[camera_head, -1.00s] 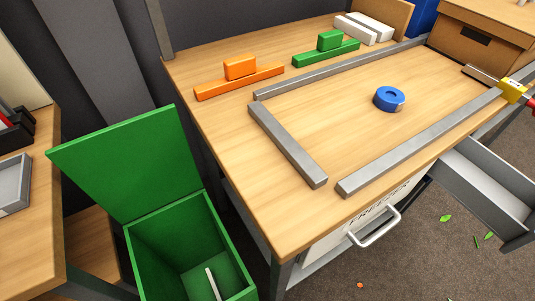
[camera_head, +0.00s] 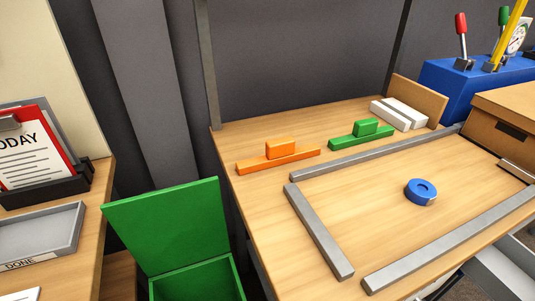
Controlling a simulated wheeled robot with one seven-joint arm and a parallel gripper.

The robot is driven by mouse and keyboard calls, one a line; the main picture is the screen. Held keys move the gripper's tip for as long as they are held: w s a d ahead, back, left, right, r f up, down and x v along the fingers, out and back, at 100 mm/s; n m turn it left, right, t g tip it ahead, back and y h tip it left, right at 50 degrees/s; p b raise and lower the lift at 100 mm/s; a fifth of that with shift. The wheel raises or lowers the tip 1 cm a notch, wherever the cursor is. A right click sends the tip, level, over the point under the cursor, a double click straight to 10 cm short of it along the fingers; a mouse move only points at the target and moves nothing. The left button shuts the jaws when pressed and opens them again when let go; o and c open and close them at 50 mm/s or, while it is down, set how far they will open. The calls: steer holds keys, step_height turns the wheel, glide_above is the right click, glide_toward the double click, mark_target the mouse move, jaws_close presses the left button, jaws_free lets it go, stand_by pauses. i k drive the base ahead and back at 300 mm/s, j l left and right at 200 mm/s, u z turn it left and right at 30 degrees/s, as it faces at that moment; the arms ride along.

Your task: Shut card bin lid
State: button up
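The card bin appears to be the green box (camera_head: 237,277) on the floor at the lower left, between two tables. Its green lid (camera_head: 168,228) stands open, raised and leaning back from the bin's rear edge. Only the top of the bin shows; its lower part is cut off by the bottom of the picture. Its inside is seen only in part, and no card shows in it now. My gripper is not in view.
A wooden workbench (camera_head: 275,215) stands right of the bin, with metal rails, a blue tape roll (camera_head: 420,191), and orange (camera_head: 278,158) and green blocks (camera_head: 361,134). A table at left holds a grey DONE tray (camera_head: 40,236). A metal post (camera_head: 209,70) rises behind.

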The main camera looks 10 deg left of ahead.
mark_target(166, 229)
steer(key=k+j+u, duration=0.55)
steer(key=k+j, duration=0.3)
steer(key=i+j, duration=0.3)
steer(key=i+j+z, duration=0.1)
steer(key=i+j, duration=0.15)
steer(key=j, duration=0.15)
